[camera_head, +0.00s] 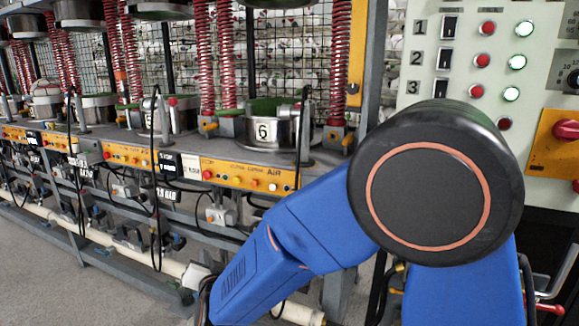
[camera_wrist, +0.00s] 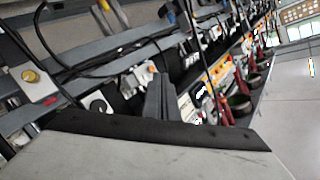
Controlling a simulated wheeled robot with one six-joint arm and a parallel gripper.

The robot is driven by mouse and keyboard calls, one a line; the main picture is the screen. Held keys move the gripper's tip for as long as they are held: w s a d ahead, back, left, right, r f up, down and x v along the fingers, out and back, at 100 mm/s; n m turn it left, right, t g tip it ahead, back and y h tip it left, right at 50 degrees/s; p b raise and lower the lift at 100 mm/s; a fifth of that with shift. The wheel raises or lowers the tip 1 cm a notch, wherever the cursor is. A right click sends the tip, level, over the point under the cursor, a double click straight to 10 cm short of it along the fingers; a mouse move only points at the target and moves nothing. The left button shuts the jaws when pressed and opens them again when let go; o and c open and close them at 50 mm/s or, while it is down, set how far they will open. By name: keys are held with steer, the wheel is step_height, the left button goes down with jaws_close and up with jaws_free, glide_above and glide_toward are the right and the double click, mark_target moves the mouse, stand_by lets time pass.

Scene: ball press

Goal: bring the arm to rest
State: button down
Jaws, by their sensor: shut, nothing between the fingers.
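My gripper (camera_wrist: 160,97) shows in the wrist view as two dark fingers standing together above the black edge of its body, shut with nothing between them. Behind the fingers are the press line's cables, labels and orange control strip, tilted in the picture; the fingers look apart from them, but the distance is hard to tell. In the head view my blue arm is bent, with a big black round joint at right and a forearm running down to the left. The fingers do not show in the head view.
A row of ball presses stands behind my arm, with red springs (camera_head: 339,65) and a metal pot marked 6 (camera_head: 283,131). A yellow control strip (camera_head: 230,174) runs along its front. A control panel (camera_head: 440,70) with buttons stands at right. Grey floor (camera_head: 30,270) is clear at lower left.

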steer(key=s+d+r+n+g+h, duration=0.15)
steer(key=d+r, duration=0.25)
steer(key=d, duration=0.9)
steer(key=s+d+r+n+g+y, duration=0.1)
steer(key=d+r+g, duration=0.25)
steer(key=d, duration=0.95)
steer(key=s+d+f+g+h, duration=0.3)
steer(key=s+d+h, duration=0.3)
steer(key=s+d, duration=2)
steer(key=shift+d+g, duration=0.5)
steer(key=shift+g, duration=0.4)
